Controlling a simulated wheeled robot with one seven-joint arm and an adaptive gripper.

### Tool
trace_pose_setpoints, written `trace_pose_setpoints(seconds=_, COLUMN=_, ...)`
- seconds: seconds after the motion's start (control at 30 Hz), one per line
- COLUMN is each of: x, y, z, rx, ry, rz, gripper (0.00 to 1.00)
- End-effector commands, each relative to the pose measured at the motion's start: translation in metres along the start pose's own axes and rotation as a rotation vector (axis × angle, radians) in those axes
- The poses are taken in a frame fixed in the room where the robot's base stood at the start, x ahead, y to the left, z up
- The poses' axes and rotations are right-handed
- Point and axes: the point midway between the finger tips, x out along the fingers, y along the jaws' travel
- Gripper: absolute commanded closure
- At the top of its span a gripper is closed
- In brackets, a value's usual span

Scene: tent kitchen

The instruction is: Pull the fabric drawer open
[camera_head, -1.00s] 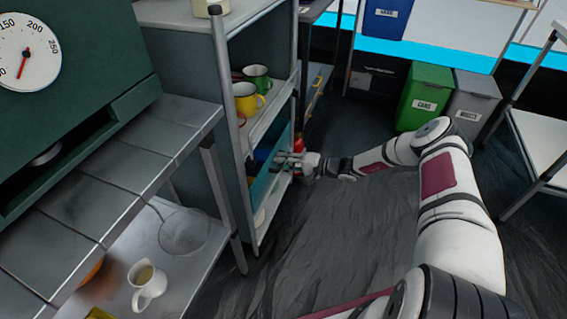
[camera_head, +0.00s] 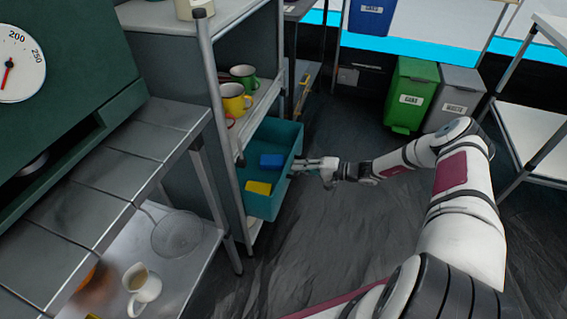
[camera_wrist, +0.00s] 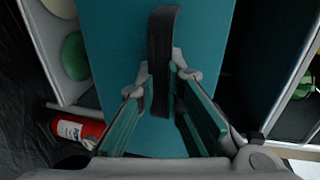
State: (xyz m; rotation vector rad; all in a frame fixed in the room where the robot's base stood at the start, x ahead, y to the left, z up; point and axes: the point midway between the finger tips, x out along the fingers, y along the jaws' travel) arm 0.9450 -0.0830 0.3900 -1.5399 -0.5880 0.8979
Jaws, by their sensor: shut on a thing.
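The teal fabric drawer (camera_head: 262,205) stands pulled out from the grey shelf unit in the head view. A blue item (camera_head: 272,161) and a yellow item (camera_head: 258,187) lie inside it. My gripper (camera_head: 300,166) is at the drawer's front face. In the wrist view the drawer front (camera_wrist: 205,45) fills the middle, with a black strap handle (camera_wrist: 160,60) on it. My gripper (camera_wrist: 160,90) has its fingers on either side of the strap and is shut on it. The fingertips' contact with the strap is partly hidden.
The shelf unit (camera_head: 222,105) holds yellow (camera_head: 234,99) and green (camera_head: 244,76) mugs above the drawer. A metal table (camera_head: 130,160) stands at the left. The dark floor (camera_head: 335,235) in front of the drawer is clear.

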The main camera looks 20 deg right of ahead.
Motion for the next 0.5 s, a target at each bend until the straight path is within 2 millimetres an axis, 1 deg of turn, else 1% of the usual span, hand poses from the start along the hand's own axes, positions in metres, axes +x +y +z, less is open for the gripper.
trace_pose_setpoints(seconds=0.03, x=-0.016, y=0.004, z=-0.002, rx=0.001, ry=0.006, rz=0.003, gripper=1.0)
trace_pose_setpoints(seconds=0.2, x=-0.056, y=0.014, z=-0.002, rx=0.0, ry=0.006, rz=0.003, gripper=1.0)
trace_pose_setpoints(seconds=0.4, x=-0.094, y=0.022, z=-0.001, rx=0.001, ry=0.005, rz=0.002, gripper=1.0)
trace_pose_setpoints(seconds=0.5, x=-0.107, y=0.025, z=-0.001, rx=0.0, ry=0.004, rz=0.003, gripper=1.0)
